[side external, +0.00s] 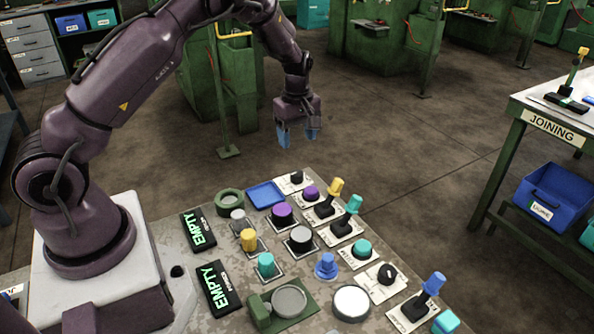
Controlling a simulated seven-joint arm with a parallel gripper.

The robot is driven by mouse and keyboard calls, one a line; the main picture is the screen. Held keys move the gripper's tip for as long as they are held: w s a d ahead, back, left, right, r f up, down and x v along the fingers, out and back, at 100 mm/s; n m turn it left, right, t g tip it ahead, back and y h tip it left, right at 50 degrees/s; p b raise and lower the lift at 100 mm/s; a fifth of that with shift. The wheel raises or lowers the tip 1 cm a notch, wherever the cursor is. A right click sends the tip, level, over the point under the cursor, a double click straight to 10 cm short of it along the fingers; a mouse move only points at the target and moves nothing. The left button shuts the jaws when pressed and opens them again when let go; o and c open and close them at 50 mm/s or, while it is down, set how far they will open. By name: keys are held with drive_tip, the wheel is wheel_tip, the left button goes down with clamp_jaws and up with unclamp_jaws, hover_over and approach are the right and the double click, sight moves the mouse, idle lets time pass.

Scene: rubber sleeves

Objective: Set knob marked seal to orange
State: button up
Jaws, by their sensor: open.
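My gripper (298,137) hangs high beyond the far edge of the panel table (172,232), its two blue fingers apart and nothing between them. A black rotary knob (386,273) sits on a white plate at the near right of the panel. Another black knob (296,177) sits on a white plate at the far end, below my gripper in the picture. The plate lettering is too small to read, so I cannot tell which knob is marked seal. No orange mark or pointer setting can be made out.
Yellow (335,187), teal (353,204) and blue (433,282) topped levers stand up on the right side. Several push buttons, a blue tray (265,195) and a green ring (229,201) crowd the panel. Two displays (197,231) read EMPTY. The air around my gripper is clear.

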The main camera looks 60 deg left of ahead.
sight(297, 173)
wheel_tip(297, 173, down, 11)
drive_tip(key=shift+r, duration=0.2)
drive_tip(key=c, duration=0.9)
